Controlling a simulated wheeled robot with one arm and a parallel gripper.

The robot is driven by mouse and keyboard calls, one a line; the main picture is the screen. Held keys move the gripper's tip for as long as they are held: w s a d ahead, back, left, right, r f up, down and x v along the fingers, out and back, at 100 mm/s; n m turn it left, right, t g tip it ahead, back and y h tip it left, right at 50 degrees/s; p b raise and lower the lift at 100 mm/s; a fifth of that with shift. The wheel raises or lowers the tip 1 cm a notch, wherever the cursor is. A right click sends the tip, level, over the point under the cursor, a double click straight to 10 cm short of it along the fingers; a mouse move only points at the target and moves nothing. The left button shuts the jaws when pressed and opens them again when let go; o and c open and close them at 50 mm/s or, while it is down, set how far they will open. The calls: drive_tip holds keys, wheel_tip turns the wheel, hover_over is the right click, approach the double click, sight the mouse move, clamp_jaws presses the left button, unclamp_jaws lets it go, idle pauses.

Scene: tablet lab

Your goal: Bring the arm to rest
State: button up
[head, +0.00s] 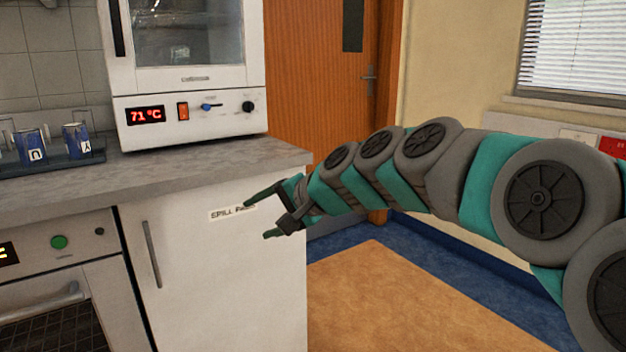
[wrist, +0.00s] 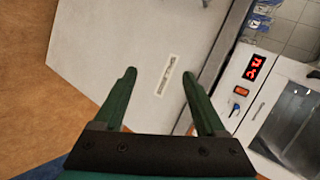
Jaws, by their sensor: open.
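My gripper (head: 256,218) is at the end of my teal and grey arm, which reaches in from the right in the head view. It is open and empty, in front of the white cabinet (head: 190,290) below the counter. In the wrist view its two green fingers (wrist: 158,85) are spread apart, with the cabinet's label (wrist: 166,75) showing between them. In the head view a finger partly covers that label, which reads "SPILL" and more. I cannot tell the exact gap between the fingertips and the cabinet.
A grey counter (head: 200,165) carries a white oven (head: 200,122) reading 71 °C and a dark tray (head: 75,160) with blue cups. A lower oven (head: 60,285) stands at left. A wooden door (head: 320,90) is behind. The floor right of the cabinet is clear.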

drive_tip(key=s+d+f+n+g+h, duration=0.2)
drive_tip(key=s+d+f, duration=0.5)
drive_tip(key=s, duration=0.5)
drive_tip(key=s+d+f+n+g+h, duration=0.1)
drive_tip(key=s+d+f+g+h, duration=0.2)
drive_tip(key=s+d+f, duration=0.5)
drive_tip(key=s+d+f+n+g+h, duration=0.2)
drive_tip(key=s+d+f, duration=0.6)
drive_tip(key=s, duration=0.8)
drive_tip(key=d+g+h, duration=0.1)
drive_tip(key=h, duration=0.1)
drive_tip(key=shift+n+h, duration=0.3)
